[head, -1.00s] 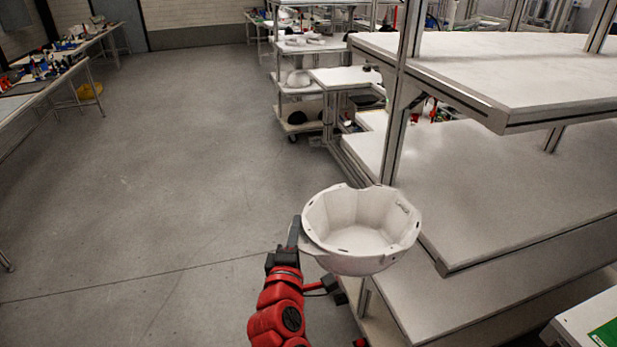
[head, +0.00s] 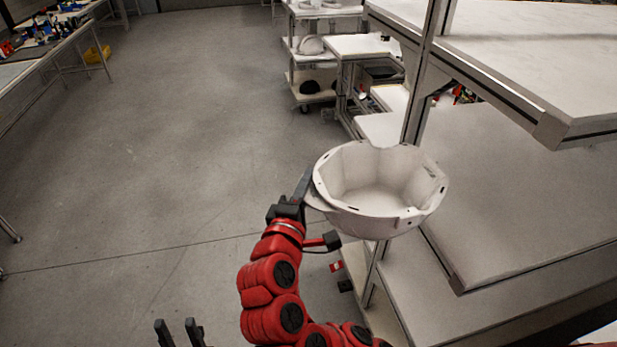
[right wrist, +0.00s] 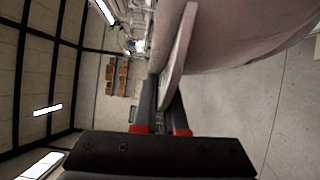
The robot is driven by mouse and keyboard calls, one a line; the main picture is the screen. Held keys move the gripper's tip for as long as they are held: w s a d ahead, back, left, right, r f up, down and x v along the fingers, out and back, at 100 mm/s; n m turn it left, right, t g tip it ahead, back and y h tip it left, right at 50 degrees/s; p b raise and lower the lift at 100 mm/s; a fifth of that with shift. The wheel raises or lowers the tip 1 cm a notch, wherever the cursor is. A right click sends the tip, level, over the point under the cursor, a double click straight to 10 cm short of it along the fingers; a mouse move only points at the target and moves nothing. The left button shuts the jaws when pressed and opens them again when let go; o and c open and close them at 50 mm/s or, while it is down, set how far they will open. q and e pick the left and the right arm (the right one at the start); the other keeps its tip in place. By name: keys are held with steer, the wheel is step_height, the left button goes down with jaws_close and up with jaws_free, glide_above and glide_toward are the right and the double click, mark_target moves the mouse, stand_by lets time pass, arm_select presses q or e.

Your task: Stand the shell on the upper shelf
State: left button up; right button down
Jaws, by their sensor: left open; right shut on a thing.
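The white helmet shell (head: 376,190) is held in the air with its hollow side up, in front of the shelf rack's upright post. My right gripper (head: 305,187) is shut on the shell's rim at its left side. In the right wrist view the rim (right wrist: 178,55) sits between the fingers (right wrist: 160,108). The upper shelf (head: 540,55) is a white board at the top right, beyond the shell and apart from it. My left gripper (head: 180,333) is at the bottom edge of the head view, open and empty.
The metal post (head: 425,75) stands just behind the shell. A cart (head: 312,75) with shells stands farther back.

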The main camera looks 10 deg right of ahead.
mark_target(418, 153)
steer(key=shift+s+r, duration=0.1)
steer(key=shift+s, duration=0.05)
steer(key=shift+h, duration=0.3)
steer(key=d+p, duration=0.4)
steer(key=d, duration=0.4)
steer(key=w+d+p, duration=0.1)
steer(key=d+p, duration=0.3)
steer(key=d, duration=0.4)
steer(key=w+d+p, duration=0.1)
steer(key=d+p, duration=0.3)
steer(key=d, duration=0.4)
steer(key=shift+r+p, duration=0.15)
steer(key=shift+p, duration=0.25)
steer(key=d+f+p, duration=0.1)
steer(key=d+f, duration=0.1)
steer(key=d, duration=0.7)
steer(key=shift+w+d+f+p, duration=0.15)
steer(key=shift+w+d+p, duration=0.2)
steer(key=shift+w+d, duration=0.1)
steer(key=shift+f+b, duration=0.5)
steer(key=shift+f, duration=0.05)
steer(key=c, duration=0.9)
jaws_free()
